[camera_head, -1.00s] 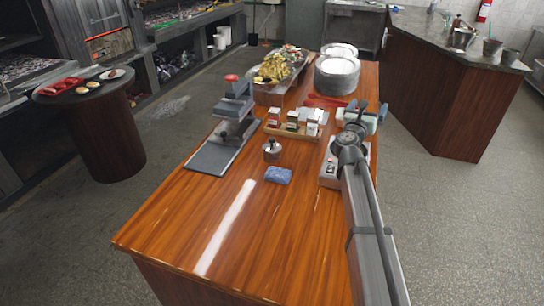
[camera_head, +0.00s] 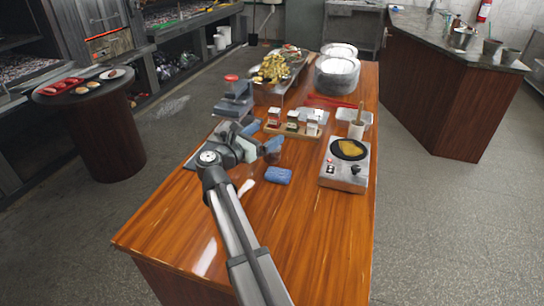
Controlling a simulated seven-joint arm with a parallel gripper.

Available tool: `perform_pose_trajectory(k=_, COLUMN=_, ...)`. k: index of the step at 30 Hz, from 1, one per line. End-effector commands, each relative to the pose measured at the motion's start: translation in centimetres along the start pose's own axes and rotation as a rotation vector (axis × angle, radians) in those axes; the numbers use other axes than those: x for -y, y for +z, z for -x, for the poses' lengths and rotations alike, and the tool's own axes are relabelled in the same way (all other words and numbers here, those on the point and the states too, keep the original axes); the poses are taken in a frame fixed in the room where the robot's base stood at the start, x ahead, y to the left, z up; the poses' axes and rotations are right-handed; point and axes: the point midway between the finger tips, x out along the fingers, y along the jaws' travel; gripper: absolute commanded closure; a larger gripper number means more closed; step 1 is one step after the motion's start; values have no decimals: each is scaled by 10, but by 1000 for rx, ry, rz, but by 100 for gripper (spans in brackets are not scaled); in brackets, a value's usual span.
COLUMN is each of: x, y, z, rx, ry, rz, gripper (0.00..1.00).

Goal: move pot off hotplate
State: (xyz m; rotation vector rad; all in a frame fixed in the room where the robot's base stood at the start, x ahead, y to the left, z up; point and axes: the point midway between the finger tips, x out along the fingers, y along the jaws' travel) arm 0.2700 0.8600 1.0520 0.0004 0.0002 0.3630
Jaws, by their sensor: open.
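The hotplate (camera_head: 340,178) is a grey box with dark knobs on the right side of the wooden table. Its round black top (camera_head: 349,149) shows a yellow-brown patch; I cannot tell whether this is a shallow pan or the bare plate. No upright pot shows on it.
A grey press (camera_head: 235,103) stands at left. A white container with a wooden handle (camera_head: 357,127) is behind the hotplate. The table's front is clear.

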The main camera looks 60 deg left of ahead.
Motion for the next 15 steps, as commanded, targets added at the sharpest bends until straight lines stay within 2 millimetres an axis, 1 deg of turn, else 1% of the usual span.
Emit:
perform_pose_trajectory(k=1, x=-6, y=0, z=9, rx=0, ry=13, rz=0, gripper=5)
perform_pose_trajectory(k=3, x=-12, y=-1, z=17, rx=0, ry=24, rz=0, gripper=5)
perform_pose_trajectory(k=7, x=-15, y=-9, z=21, rx=-1, ry=30, rz=1, gripper=5)
perform_pose_trajectory(k=11, x=-14, y=-28, z=21, rx=-1, ry=30, rz=3, gripper=5)
perform_pose_trajectory(k=15, x=-14, y=-52, z=21, rx=0, ry=30, rz=3, gripper=5)
